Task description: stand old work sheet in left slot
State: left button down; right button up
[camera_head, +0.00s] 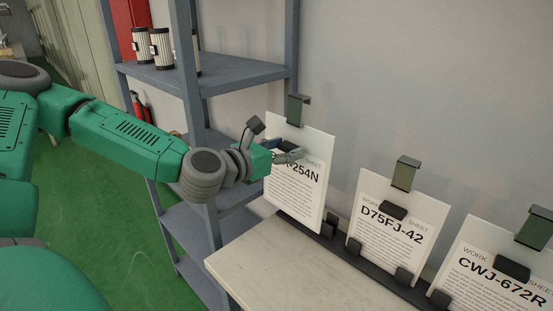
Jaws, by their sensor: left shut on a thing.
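A white work sheet board (302,195), its code partly hidden and ending in "254N", stands upright and slightly tilted at the left end of the black rack (338,240). My left gripper (287,153) is shut on its upper part and covers some of its print. Whether the board's lower edge is seated in the left slot or just above it, I cannot tell. The sheet "D75FJ-42" (394,232) stands in the middle slot. The sheet "CWJ-672R" (494,275) stands at the right. My right gripper is not in view.
The rack sits along the back of a pale table (275,262) against a grey wall. Clips (405,173) rise above the boards. A grey shelf (215,80) with several striped canisters (161,48) stands close behind my left arm. The table's front is clear.

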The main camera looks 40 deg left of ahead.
aim_at(292, 143)
pick_arm(q)
jog(key=shift+w+b, duration=0.35)
jog(key=shift+w, duration=0.4)
jog(key=shift+w+a+f+b, duration=0.1)
jog(key=shift+w+a+b, duration=0.1)
jog(key=shift+w, duration=0.3)
jog(key=shift+w+a+f+b, duration=0.1)
jog(key=shift+w+b, duration=0.05)
jog(key=shift+w, duration=0.7)
jog(key=shift+w+b, duration=1)
jog(key=shift+w, duration=1.85)
notch_tip(292, 143, down, 9)
jog(key=b, duration=0.7)
jog(key=shift+d+f+b, duration=0.15)
jog(key=shift+d+b, duration=0.15)
jog(key=shift+d, duration=0.15)
jog(key=c, duration=0.6)
grip_release()
jog(key=shift+c, duration=0.2)
